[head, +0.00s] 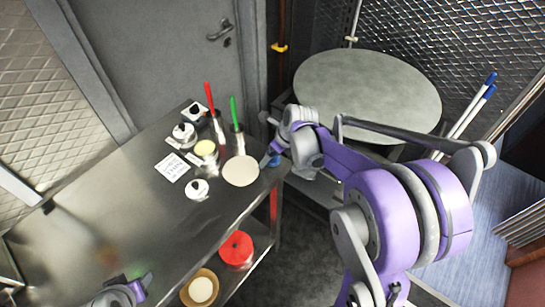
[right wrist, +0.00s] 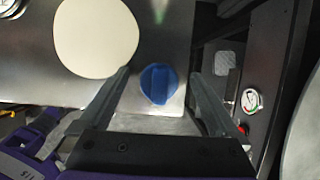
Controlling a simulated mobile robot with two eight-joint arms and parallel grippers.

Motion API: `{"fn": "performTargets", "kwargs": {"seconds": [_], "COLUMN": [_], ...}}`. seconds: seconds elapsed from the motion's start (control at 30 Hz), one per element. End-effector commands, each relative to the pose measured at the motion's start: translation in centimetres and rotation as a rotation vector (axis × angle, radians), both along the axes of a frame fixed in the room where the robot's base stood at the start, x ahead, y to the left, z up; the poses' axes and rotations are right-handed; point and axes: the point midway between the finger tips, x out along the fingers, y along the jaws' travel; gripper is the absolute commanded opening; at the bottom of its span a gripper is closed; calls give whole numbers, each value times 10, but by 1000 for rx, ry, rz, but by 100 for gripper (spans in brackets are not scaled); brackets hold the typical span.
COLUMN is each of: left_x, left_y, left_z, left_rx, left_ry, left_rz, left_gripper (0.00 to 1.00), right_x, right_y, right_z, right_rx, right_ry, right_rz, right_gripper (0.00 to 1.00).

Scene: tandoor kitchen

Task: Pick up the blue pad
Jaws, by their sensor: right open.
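The blue pad (right wrist: 158,84) lies on the metal table near its edge in the right wrist view. It is a round piece with a raised ridge across it. In the head view a bit of it (head: 275,161) shows at the table's right corner, partly hidden by my gripper. My right gripper (right wrist: 160,76) is open, with one finger to each side of the pad; no contact shows. In the head view its fingers (head: 268,154) are at that corner. My left gripper (head: 128,290) is low at the lower left, and its fingers are unclear.
A pale flat disc (head: 241,171) lies left of the pad. White-lidded jars and a label card (head: 172,167) are nearby. A round grey top (head: 367,92) stands at right. A red bowl (head: 236,248) is below.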

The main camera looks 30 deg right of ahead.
Motion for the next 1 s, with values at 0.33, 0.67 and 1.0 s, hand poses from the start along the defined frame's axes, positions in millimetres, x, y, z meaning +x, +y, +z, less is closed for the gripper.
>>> {"fn": "performTargets", "kwargs": {"seconds": [0.33, 0.67, 1.0], "left_x": [0, 0, 0], "left_y": [0, 0, 0], "left_z": [0, 0, 1], "left_rx": [0, 0, 0], "left_ry": [0, 0, -1], "left_rz": [0, 0, 0], "left_gripper": [50, 50, 50], "right_x": [0, 0, 0], "right_y": [0, 0, 0], "right_z": [0, 1, 9], "right_rx": [0, 0, 0], "right_ry": [0, 0, -1], "right_rz": [0, 0, 0], "right_gripper": [58, 6, 6]}}
